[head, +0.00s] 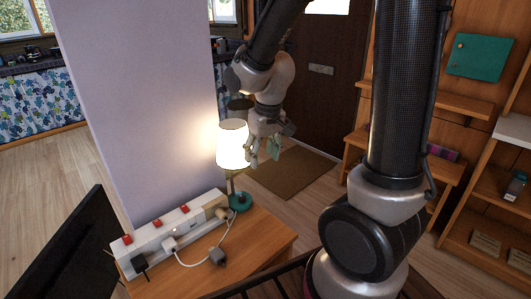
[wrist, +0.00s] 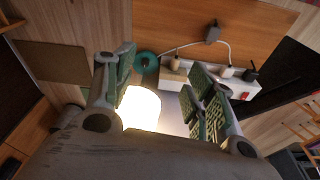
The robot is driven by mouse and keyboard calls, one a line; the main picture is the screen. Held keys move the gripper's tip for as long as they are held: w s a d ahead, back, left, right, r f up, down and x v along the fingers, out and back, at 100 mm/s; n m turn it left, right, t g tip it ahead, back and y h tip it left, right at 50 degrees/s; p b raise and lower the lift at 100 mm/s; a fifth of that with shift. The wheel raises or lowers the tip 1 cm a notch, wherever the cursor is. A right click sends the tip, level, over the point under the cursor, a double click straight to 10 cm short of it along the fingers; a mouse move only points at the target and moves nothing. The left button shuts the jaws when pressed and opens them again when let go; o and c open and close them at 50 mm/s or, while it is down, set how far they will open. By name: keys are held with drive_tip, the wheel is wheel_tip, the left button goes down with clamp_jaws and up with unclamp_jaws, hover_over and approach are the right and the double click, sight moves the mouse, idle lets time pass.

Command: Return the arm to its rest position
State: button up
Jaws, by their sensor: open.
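My arm reaches over the wooden table (head: 262,238), bent downward from the top of the head view. My gripper (head: 264,158) is open and hangs just right of the lit lamp's (head: 232,143) white shade. In the wrist view the gripper's (wrist: 160,80) two green-padded fingers are spread apart with nothing held between them. The lamp shade (wrist: 141,108) shows behind the gap, closer to the left finger; I cannot tell its exact distance. The lamp stands upright on a teal base (head: 239,201).
A white power strip (head: 160,238) with red switches and plugs lies on the table, and a grey plug (head: 217,256) on a white cable lies beside it. A dark screen (head: 68,255) stands at left. A pale wall (head: 140,90) rises behind; wooden shelves (head: 473,103) stand right.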

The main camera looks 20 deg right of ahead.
drive_tip(key=s+d+r+m+t, duration=0.1)
drive_tip(key=s+d+r, duration=0.3)
drive_tip(key=s+r, duration=0.3)
drive_tip(key=s+d+r+t, duration=0.1)
drive_tip(key=s+d+r, duration=0.3)
drive_tip(key=s+r, duration=0.3)
drive_tip(key=s, duration=0.3)
drive_tip(key=shift+m, duration=0.4)
idle(1.1)
